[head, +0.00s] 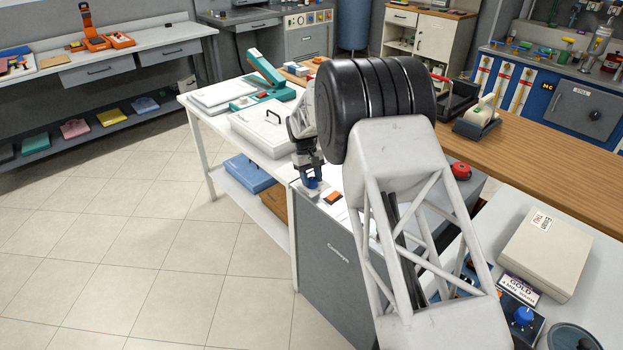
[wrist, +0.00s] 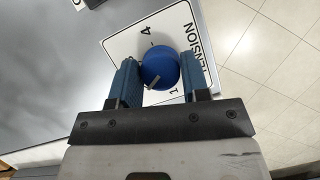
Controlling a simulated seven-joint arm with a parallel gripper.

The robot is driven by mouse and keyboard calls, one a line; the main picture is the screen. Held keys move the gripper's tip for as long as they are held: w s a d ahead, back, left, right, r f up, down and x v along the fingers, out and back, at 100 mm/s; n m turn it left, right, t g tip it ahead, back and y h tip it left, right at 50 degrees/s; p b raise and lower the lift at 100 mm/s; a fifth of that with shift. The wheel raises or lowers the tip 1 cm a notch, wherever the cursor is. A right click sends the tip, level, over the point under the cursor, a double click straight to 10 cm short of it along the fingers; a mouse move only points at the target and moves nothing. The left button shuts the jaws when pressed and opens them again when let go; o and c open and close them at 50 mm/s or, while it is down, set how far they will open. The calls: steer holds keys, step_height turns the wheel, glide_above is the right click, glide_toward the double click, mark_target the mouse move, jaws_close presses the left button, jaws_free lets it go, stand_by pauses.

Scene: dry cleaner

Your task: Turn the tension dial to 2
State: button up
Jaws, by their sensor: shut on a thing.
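The tension dial (wrist: 160,69) is a round blue knob with a pale pointer line, on a white plate (wrist: 123,47) lettered "TENSION" in the wrist view. A "4" and a "1" show on the plate; the other numbers are hidden. The pointer slants toward the lower left of the picture, near my left finger. My gripper (wrist: 157,80) is shut on the dial, with one blue-padded finger on each side. In the head view my gripper (head: 312,182) reaches down onto the dial at the corner of the grey cabinet (head: 335,262).
An orange rocker switch (head: 333,198) sits beside the dial on the cabinet top. A white press box (head: 268,128) lies on the white table behind it. Another blue knob (head: 523,315) is at the lower right. Open floor lies to the left.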

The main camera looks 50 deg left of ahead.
stand_by(0.4)
steer(key=o, duration=0.9)
steer(key=shift+r, duration=0.15)
steer(key=shift+v, duration=3.8)
steer(key=shift+w, duration=0.15)
